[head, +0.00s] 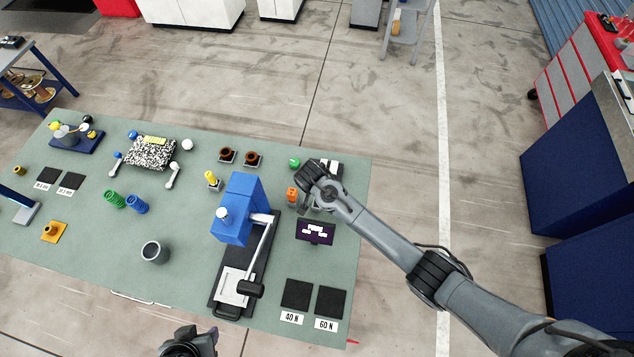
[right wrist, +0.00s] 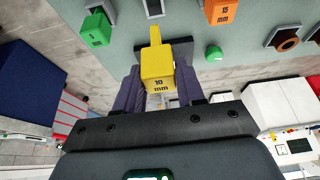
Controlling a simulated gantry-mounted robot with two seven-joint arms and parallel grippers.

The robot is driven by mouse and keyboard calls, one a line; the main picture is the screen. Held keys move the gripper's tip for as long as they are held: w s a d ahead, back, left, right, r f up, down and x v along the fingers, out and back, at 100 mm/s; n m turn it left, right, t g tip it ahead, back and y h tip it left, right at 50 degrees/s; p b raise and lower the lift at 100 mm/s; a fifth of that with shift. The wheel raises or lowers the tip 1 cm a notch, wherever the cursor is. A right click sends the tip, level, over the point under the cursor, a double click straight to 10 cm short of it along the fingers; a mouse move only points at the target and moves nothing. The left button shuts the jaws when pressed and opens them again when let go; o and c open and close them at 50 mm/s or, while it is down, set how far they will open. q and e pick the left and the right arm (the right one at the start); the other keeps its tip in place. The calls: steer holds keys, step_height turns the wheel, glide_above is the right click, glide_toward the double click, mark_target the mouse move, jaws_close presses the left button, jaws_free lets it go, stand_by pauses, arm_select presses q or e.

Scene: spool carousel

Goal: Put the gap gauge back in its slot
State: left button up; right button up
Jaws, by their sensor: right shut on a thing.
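The yellow gap gauge (right wrist: 157,70), marked 10 mm, is between the fingers of my right gripper (right wrist: 158,92), which is shut on it. In the head view this gripper (head: 312,178) is over the table's far right part, and its own wrist hides the gauge. An orange 15 mm gauge (right wrist: 221,10) stands nearby, also in the head view (head: 291,194). A green gauge (right wrist: 97,28) is on the other side. Between them, a pale empty-looking holder (right wrist: 153,8) shows at the top edge. A dark part of mine (head: 188,342) shows at the bottom; its jaw state is unclear.
A green dome (right wrist: 214,53) is close to the held gauge. A blue press (head: 238,210) with a long lever stands left of the arm, and a dark purple display (head: 315,231) is in front. Black pads (head: 297,294) lie near the front edge. The green tabletop (head: 190,250) has open room.

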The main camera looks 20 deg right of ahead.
steer(key=shift+f+b, duration=1.15)
steer(key=shift+f, duration=0.75)
steer(key=shift+f+b, duration=0.35)
steer(key=shift+f, duration=0.2)
steer(key=shift+p, duration=0.45)
steer(key=shift+f, duration=0.2)
stand_by(0.6)
steer(key=shift+f+b, duration=0.6)
steer(key=shift+f, duration=0.35)
steer(key=shift+f+b, duration=0.65)
steer(key=shift+f, duration=0.25)
